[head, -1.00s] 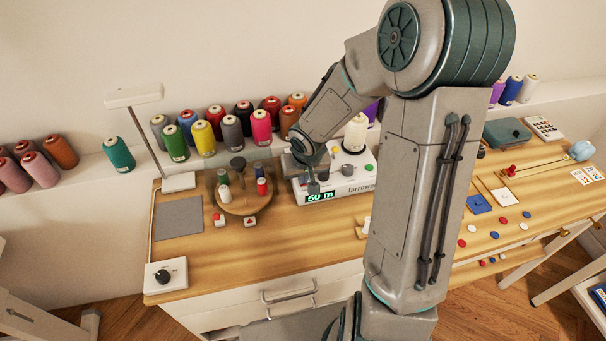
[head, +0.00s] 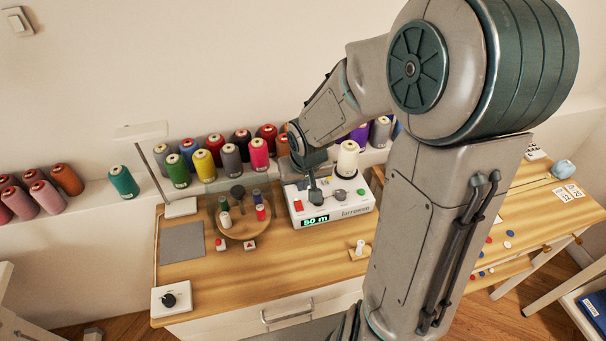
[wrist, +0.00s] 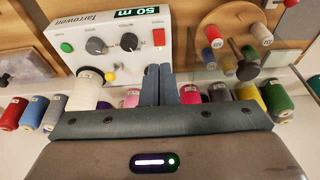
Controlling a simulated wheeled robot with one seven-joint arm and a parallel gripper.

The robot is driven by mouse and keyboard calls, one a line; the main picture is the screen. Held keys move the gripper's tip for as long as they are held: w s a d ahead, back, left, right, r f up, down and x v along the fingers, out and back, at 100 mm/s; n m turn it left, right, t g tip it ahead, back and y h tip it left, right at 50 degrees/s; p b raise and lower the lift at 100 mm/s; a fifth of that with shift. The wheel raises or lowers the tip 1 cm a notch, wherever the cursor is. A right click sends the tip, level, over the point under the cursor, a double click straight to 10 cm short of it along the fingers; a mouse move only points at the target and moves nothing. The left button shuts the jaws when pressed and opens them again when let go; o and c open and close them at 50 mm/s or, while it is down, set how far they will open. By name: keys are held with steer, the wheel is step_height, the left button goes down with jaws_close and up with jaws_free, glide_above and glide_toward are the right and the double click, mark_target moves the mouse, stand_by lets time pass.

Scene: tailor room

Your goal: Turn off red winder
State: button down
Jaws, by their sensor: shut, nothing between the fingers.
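The winder is a white box (head: 345,211) on the wooden table, with a lit green display (head: 315,222) that seems to read 50 m. It also shows in the wrist view (wrist: 75,32). Its red switch (wrist: 158,37) is beside the display, at the left end in the head view (head: 298,206). Two dark knobs and a green button (wrist: 66,47) sit along the panel. A cream thread cone (head: 347,160) stands at its back. My gripper (head: 315,198) is shut and empty above the panel. In the wrist view its fingertips (wrist: 160,70) appear close to the red switch; contact cannot be told.
A round wooden stand (head: 240,223) with small spools is left of the winder. Several thread cones (head: 215,150) line the shelf behind. A grey mat (head: 182,242) and a white dial box (head: 171,300) lie further left. The front middle of the table is mostly clear.

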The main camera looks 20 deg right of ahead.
steer(key=shift+s+r, duration=0.2)
steer(key=shift+r, duration=0.3)
steer(key=s+r, duration=1.3)
steer(key=s, duration=0.2)
steer(key=shift+s+d+t, duration=0.3)
